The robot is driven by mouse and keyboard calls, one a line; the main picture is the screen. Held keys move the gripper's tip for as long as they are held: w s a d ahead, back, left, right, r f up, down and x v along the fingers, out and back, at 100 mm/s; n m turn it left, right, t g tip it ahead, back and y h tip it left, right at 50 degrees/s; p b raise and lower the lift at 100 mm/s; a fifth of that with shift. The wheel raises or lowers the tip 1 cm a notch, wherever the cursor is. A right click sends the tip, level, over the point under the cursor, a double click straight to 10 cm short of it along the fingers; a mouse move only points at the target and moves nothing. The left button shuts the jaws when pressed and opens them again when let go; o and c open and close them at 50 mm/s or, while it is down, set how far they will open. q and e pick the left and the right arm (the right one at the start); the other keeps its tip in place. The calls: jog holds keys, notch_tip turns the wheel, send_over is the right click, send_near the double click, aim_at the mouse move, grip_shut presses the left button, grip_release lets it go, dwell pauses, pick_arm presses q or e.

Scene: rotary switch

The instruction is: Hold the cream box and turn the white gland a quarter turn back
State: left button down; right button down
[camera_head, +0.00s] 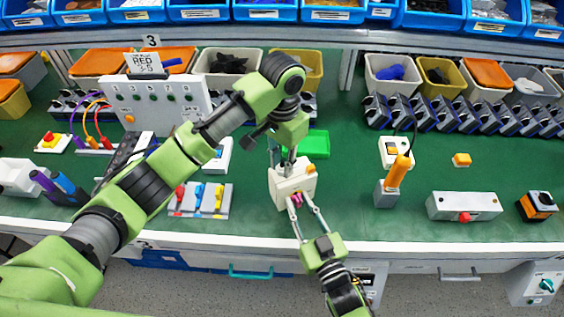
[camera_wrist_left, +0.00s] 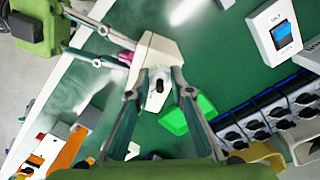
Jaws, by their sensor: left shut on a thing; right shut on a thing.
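The cream box (camera_head: 283,186) stands near the front edge of the green bench; it also shows in the left wrist view (camera_wrist_left: 155,52), with a dark opening on one face. A small magenta part (camera_wrist_left: 127,57) shows there between the fingertips.
A bright green block (camera_head: 314,144) lies just behind the box. A switch board with red, yellow and blue levers (camera_head: 200,199) is to the left. An orange-handled device (camera_head: 397,175) and a grey box with a red button (camera_head: 464,206) are to the right. Bench between them is clear.

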aim_at(282, 166)
pick_arm(q)
jog(key=shift+n, duration=0.6)
jog(key=c, duration=1.8)
grip_release()
notch_tip(282, 166, up, 12)
pick_arm(e)
jog(key=c, duration=1.7)
grip_release()
jog(key=shift+s, duration=0.1)
